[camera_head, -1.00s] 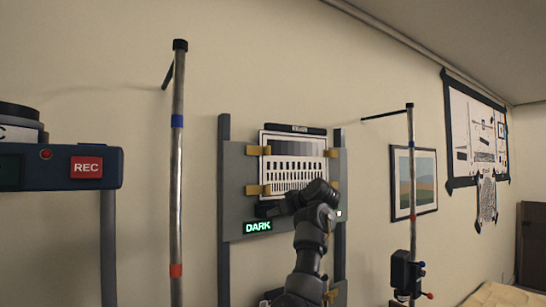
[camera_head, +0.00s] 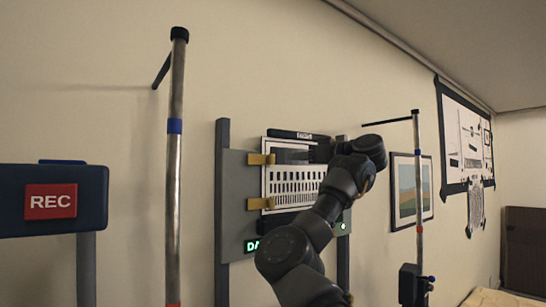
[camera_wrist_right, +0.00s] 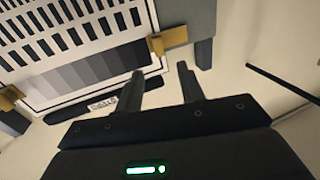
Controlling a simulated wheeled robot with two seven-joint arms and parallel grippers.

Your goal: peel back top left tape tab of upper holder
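The upper holder (camera_head: 236,180) is a grey board with a black-and-white test chart (camera_head: 290,181) on it. Its top left tape tab (camera_head: 261,159) is yellow and lies flat over the chart's edge; a lower left tab (camera_head: 261,203) looks alike. My right arm covers the right tabs in the head view. The right wrist view is upside down. There my right gripper (camera_wrist_right: 160,88) is open and empty. The top left tab (camera_wrist_right: 158,45) appears beyond and between its fingertips, apart from them; the distance is unclear. My left gripper is not in view.
Metal poles stand left (camera_head: 174,170) and right (camera_head: 418,170) of the holder, with dark pegs toward the wall. A blue box with a red REC label (camera_head: 50,202) is at the far left. A framed picture (camera_head: 411,185) hangs at the right.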

